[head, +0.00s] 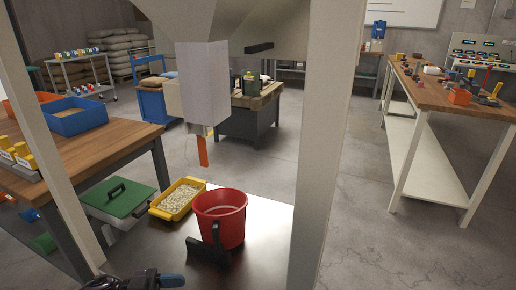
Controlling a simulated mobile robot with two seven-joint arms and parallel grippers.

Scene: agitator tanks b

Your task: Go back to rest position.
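A black part with blue on it (135,280), which looks like my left gripper, shows at the bottom edge, left of centre. It is cut off by the frame, and its fingers cannot be made out. My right gripper is not in view. A red bucket (220,214) stands upright on a dark flat surface (262,258) ahead of it. A black angled piece (213,245) is at the bucket's front left; I cannot tell whether it touches the bucket.
A yellow tray of pale pellets (177,199) and a green-lidded box (117,197) sit left of the bucket. Pale posts (325,130) frame the view under a grey box (203,82). A wooden workbench (455,92) stands right; floor before it is clear.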

